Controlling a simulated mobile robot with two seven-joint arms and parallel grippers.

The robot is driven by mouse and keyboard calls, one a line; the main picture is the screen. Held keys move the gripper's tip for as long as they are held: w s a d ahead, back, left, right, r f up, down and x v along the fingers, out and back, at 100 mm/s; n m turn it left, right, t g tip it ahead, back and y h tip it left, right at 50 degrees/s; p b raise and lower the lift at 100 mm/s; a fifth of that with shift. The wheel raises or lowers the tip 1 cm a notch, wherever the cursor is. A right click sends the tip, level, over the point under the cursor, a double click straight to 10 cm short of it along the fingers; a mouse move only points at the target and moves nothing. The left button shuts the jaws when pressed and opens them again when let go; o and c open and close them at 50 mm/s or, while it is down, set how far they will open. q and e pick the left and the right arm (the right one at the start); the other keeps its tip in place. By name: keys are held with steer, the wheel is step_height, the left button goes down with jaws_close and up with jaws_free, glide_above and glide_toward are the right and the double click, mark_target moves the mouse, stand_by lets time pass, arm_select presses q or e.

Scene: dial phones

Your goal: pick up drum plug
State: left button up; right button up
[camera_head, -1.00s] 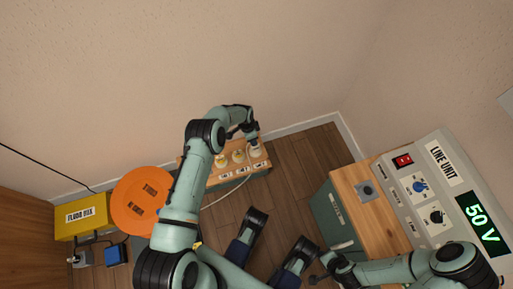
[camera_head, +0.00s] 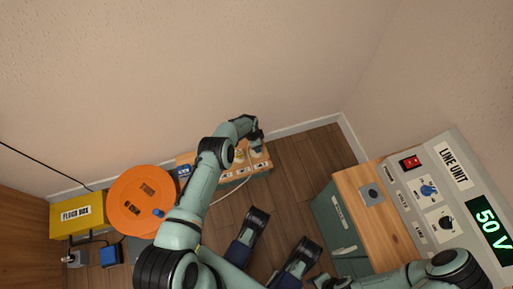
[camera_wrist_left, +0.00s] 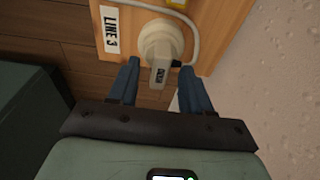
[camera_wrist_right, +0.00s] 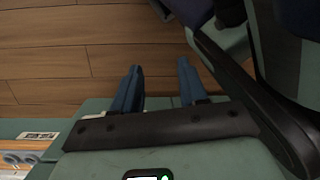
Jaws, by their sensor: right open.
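My left gripper (camera_wrist_left: 160,67) is open, with one finger on each side of the plug and a gap showing on both sides. In the head view my left gripper (camera_head: 258,147) is over the right end of the wooden socket board (camera_head: 232,181) and hides part of it. My right gripper (camera_wrist_right: 160,68) is open and empty above the wooden floor.
An orange drum (camera_head: 128,211) and a yellow box (camera_head: 60,218) stand left of the board. A white cable (camera_wrist_left: 193,35) loops by the plug. The line unit (camera_head: 452,160), reading 50 V, stands on the right. Open floor (camera_head: 300,170) lies between.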

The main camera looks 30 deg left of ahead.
arm_select(q)
jaws_close()
